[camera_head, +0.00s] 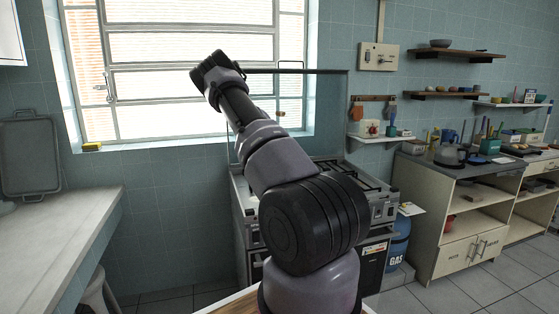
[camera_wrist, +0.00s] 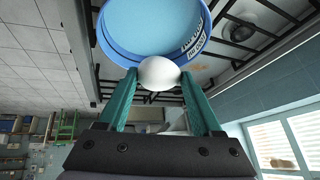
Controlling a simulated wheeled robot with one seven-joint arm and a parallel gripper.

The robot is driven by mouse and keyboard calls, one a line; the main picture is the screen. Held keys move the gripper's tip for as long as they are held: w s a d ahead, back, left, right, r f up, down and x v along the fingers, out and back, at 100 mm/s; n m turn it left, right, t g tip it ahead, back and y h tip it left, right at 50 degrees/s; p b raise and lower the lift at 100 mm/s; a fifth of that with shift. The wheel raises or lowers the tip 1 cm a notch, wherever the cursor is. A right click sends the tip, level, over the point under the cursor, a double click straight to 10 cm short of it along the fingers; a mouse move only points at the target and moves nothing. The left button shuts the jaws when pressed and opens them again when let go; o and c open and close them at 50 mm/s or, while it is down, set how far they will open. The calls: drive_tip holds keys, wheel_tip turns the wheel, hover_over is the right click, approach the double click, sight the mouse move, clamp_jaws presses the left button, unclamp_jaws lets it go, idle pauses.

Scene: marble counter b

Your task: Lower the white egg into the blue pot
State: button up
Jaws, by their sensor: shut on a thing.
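The white egg (camera_wrist: 158,72) sits between the teal fingertips of my gripper (camera_wrist: 158,80) in the wrist view, and the gripper is shut on it. The blue pot (camera_wrist: 196,48) is just beyond the egg, at the top of the wrist view, with white lettering on its side. The egg overlaps the near edge of the pot in the picture; I cannot tell its height above the rim. Part of the pot is cut off by the frame. In the head view, the egg, pot and fingers do not show.
Black stove grates (camera_wrist: 245,28) surround the pot. In the head view the stove (camera_head: 382,203) stands beyond my arm, with its raised glass lid (camera_head: 330,115) behind it. A bare counter (camera_head: 60,235) is at left, a cluttered workbench (camera_head: 455,200) at right.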

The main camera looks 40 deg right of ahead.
drive_tip(key=shift+f, duration=3.2)
drive_tip(key=shift+f, duration=2.5)
drive_tip(key=o, duration=0.9)
